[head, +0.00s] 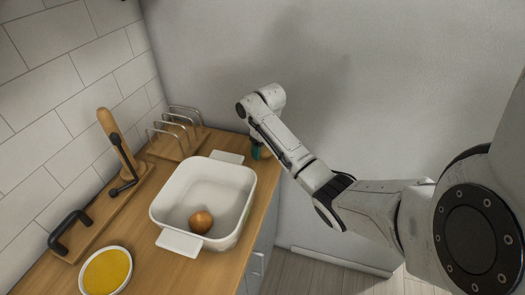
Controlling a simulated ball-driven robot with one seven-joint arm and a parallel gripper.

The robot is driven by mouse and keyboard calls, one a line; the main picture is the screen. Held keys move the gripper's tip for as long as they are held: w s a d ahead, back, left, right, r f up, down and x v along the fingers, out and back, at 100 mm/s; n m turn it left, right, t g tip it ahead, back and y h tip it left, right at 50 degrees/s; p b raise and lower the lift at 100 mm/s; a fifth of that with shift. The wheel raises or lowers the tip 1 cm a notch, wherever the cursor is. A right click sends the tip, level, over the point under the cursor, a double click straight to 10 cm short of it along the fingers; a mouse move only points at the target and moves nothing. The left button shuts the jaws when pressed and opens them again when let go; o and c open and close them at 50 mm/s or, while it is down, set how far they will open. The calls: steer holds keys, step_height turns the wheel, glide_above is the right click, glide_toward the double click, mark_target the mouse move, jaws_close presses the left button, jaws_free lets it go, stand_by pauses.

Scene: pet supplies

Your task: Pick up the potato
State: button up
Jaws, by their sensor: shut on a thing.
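A round, brown, smooth thing (201,222) lies in a white, deep baking dish (160,213), near its front wall. It may be the potato, but it could also be an onion. My gripper (262,149) is low at the counter's back right corner, past the dish, and mostly hidden behind my forearm. A small dark teal and pale patch shows there. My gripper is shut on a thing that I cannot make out. It is well apart from the brown thing in the dish.
A wooden board with black handles (92,232) lies along the tiled wall. A wooden rack with wire loops (170,148) stands at the back. A white bowl with yellow contents (82,291) is at the front left. The grey wall is close behind my gripper.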

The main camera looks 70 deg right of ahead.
steer(key=c, duration=0.3)
